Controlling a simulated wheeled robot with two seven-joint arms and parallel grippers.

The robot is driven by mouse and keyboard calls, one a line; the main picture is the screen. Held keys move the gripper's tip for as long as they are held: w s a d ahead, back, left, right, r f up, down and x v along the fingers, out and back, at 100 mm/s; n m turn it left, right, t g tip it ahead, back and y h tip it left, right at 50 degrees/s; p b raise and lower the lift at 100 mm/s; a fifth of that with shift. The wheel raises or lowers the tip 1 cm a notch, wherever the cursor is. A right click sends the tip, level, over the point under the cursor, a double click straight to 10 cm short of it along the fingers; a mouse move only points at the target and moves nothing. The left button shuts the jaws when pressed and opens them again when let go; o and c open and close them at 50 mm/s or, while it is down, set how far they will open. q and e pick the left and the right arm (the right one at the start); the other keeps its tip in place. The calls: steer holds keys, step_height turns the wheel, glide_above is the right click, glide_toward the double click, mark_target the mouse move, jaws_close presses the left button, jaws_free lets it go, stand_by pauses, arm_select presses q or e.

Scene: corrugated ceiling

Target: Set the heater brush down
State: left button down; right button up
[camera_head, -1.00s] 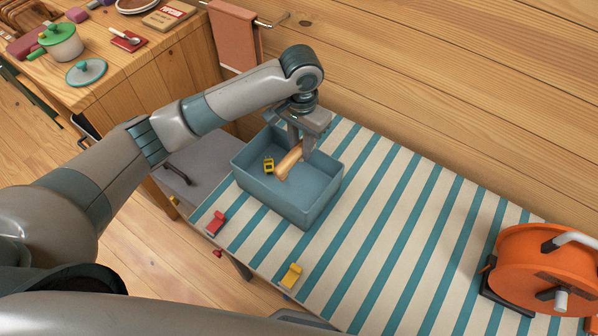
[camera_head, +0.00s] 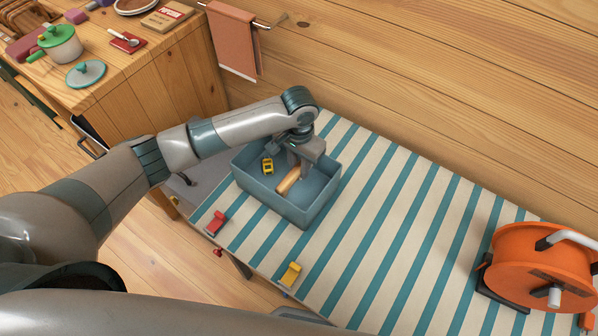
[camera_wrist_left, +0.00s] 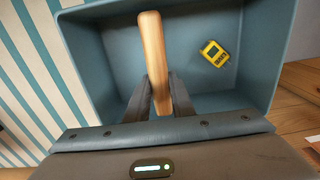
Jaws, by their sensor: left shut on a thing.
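The heater brush shows as a light wooden handle (camera_head: 289,181) inside the blue bin; its other end is hidden by my gripper. My left gripper (camera_head: 296,166) reaches down into the bin from above and is shut on the handle. In the left wrist view the handle (camera_wrist_left: 153,60) stands between the two fingers (camera_wrist_left: 161,98), over the bin floor. I cannot tell whether the brush touches the floor. My right gripper is not in view.
The blue bin (camera_head: 315,197) stands on a striped table (camera_head: 400,215). A yellow device (camera_head: 267,166) lies in it, left of the brush. A red clamp-like item (camera_head: 216,222) and a yellow one (camera_head: 290,274) lie near the front edge. An orange cable reel (camera_head: 535,262) stands right.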

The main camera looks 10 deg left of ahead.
mark_target(299, 174)
arm_select(q)
steer(key=shift+f, duration=1.65)
steer(key=shift+f, duration=0.1)
steer(key=c, duration=1.5)
jaws_free()
steer(key=shift+c, duration=0.2)
step_height(299, 174, up, 12)
steer(key=shift+r+b, duration=0.15)
steer(key=shift+b, duration=0.55)
